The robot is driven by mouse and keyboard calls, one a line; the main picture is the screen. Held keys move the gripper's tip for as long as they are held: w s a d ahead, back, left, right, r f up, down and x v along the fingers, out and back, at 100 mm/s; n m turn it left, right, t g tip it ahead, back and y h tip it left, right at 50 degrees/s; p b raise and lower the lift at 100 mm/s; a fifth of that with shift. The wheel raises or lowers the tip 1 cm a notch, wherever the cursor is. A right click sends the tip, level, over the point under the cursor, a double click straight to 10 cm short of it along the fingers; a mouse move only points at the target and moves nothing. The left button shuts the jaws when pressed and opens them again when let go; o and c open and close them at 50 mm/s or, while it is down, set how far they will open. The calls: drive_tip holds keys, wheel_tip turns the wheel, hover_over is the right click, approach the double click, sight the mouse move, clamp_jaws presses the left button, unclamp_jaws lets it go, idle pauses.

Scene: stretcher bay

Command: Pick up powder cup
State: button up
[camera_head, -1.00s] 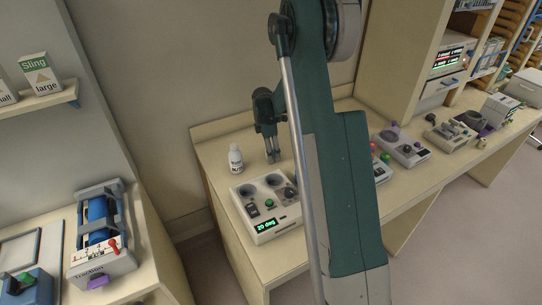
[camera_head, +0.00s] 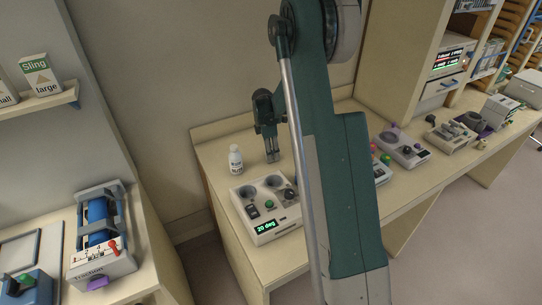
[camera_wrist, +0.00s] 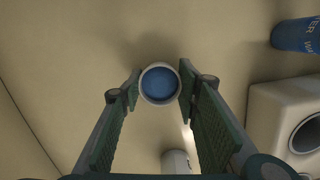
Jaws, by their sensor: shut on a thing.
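The powder cup (camera_wrist: 159,84) is a small round pale-rimmed cup, seen from above in the wrist view, with blue contents. My gripper (camera_wrist: 158,88) is shut on it, with one fingertip at each side of its rim. In the head view, my gripper (camera_head: 272,156) points down over the back of the bench, behind the white device. The cup cannot be made out there.
A white device (camera_head: 266,222) with round wells and a "20 deg" display stands in front of my gripper. A white bottle (camera_head: 235,159) stands to the left. The wrist view shows a blue lettered container (camera_wrist: 298,36) at upper right.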

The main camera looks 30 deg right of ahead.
drive_tip(key=shift+r, duration=0.15)
wheel_tip(320, 180, up, 10)
idle(0.7)
idle(0.6)
